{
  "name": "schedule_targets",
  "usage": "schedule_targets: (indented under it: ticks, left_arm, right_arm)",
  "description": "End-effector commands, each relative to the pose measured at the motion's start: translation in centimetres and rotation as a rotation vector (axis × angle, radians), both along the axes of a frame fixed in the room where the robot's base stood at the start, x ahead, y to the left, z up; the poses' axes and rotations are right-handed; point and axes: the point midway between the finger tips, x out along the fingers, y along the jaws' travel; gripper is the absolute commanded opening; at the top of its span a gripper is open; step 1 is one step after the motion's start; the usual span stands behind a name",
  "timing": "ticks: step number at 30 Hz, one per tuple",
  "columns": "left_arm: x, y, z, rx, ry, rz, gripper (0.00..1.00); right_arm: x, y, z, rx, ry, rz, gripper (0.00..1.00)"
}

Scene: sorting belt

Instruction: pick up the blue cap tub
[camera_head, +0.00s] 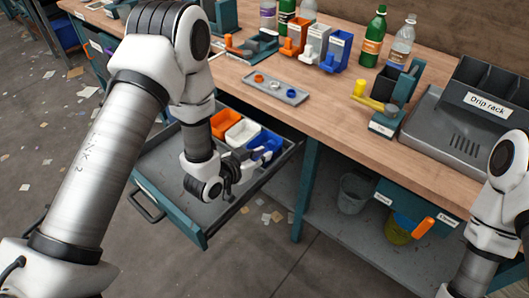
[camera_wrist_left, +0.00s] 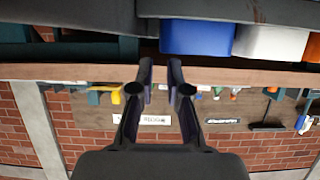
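The blue cap tub (camera_head: 268,143) stands in the open drawer, at the right end of a row beside a white tub (camera_head: 243,131) and an orange tub (camera_head: 224,122). My left gripper (camera_head: 248,154) is inside the drawer area, close to the near-left side of the blue tub and partly covering it. In the left wrist view the blue tub (camera_wrist_left: 197,38) shows at the top, beyond the fingertips and slightly right. The left fingers (camera_wrist_left: 160,67) are a little apart with nothing between them. Whether they touch the tub cannot be told. My right gripper is out of view.
The drawer (camera_head: 175,218) is pulled out below the wooden bench (camera_head: 340,125). On the bench are a cap tray (camera_head: 290,97), orange, white and blue holders, bottles and a drip rack (camera_head: 485,105). A grey bucket (camera_head: 355,190) stands under the bench.

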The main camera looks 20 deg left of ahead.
Motion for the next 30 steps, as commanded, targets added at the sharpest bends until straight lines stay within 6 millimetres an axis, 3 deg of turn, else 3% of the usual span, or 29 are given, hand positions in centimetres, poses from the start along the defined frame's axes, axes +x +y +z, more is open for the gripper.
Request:
schedule_targets:
  ticks: [8, 14, 15, 16, 30]
  left_arm:
    - [3.7, -1.4, -1.7, 0.000, 0.001, 0.000, 0.16]
    - [3.7, -1.4, -1.8, -0.001, 0.001, 0.000, 0.16]
    - [3.7, -1.4, -1.8, -0.001, 0.001, 0.000, 0.01]
    - [3.7, -1.4, -1.8, -0.001, 0.001, 0.000, 0.00]
    - [3.8, -1.4, -1.3, 0.000, 0.000, 0.000, 0.00]
  right_arm:
    - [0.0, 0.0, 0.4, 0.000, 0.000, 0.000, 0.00]
    - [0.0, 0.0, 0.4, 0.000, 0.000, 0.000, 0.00]
    - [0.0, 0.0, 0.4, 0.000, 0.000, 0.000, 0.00]
    - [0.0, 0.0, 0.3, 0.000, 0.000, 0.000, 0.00]
    - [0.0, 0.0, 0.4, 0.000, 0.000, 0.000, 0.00]
